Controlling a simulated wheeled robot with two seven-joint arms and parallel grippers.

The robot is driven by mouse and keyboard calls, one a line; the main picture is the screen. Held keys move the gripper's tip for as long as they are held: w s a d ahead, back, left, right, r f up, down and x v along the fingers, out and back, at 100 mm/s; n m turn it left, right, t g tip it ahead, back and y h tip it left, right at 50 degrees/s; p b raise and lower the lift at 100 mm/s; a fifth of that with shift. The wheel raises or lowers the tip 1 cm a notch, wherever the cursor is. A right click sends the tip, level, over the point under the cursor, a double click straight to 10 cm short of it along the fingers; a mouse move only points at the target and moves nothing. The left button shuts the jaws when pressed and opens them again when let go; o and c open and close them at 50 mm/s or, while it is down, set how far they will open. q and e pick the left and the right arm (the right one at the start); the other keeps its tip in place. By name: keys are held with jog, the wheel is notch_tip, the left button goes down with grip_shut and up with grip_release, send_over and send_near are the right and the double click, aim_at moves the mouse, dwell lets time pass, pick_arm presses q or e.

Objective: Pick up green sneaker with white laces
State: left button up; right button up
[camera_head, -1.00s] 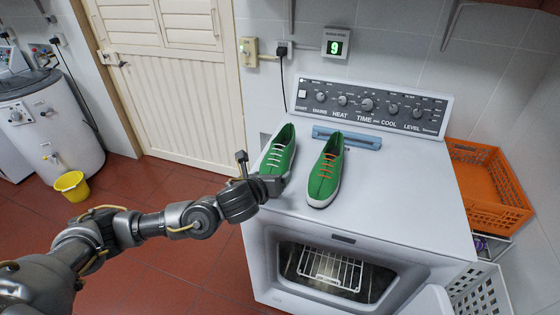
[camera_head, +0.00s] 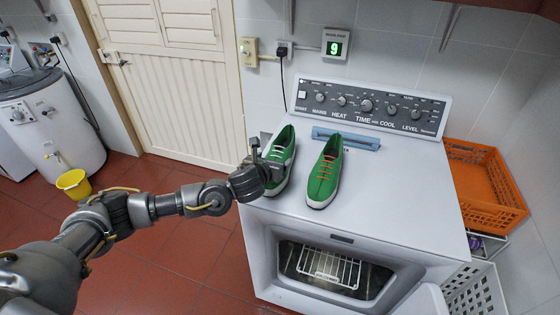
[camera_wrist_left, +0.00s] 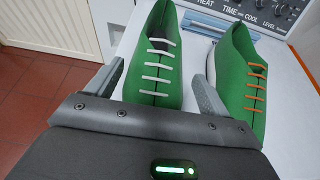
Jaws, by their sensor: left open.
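The green sneaker with white laces (camera_head: 281,150) stands on top of the white machine, at the left of a pair. My left gripper (camera_head: 266,164) is at its near end and hides part of it. In the left wrist view the white-laced sneaker (camera_wrist_left: 155,75) lies between the two open fingers of the gripper (camera_wrist_left: 160,88), with one finger on each side. I cannot tell whether the fingers touch it. A green sneaker with orange laces (camera_head: 325,172) stands just to the right; it also shows in the wrist view (camera_wrist_left: 245,80). My right gripper is not in view.
The white machine (camera_head: 400,210) has a control panel (camera_head: 370,105) at its back and an open front door. A blue object (camera_head: 346,138) lies behind the sneakers. An orange crate (camera_head: 485,185) stands to the right. The machine's top right is clear.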

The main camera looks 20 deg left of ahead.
aim_at(277, 153)
pick_arm(q)
jog(key=shift+w, duration=0.2)
jog(key=p+x, duration=0.2)
jog(key=x, duration=0.2)
jog(key=shift+p, duration=0.4)
jog(key=shift+w+f, duration=0.2)
jog(key=shift+w, duration=0.15)
jog(key=c, duration=1.6)
jog(key=shift+r, duration=0.15)
jog(key=shift+r+b, duration=0.2)
jog(key=shift+b, duration=0.1)
notch_tip(277, 153, up, 2)
jog(key=shift+r+b, duration=0.15)
jog(key=shift+b, duration=0.8)
jog(key=r+v, duration=0.1)
jog(key=v, duration=0.4)
jog(key=w+d+r+p+v, duration=0.1)
jog(key=v, duration=0.5)
jog(key=r+v, duration=0.1)
jog(key=v, duration=0.4)
jog(key=shift+s+d+r, duration=0.2)
jog(key=shift+d+r, duration=0.05)
jog(key=shift+r, duration=0.1)
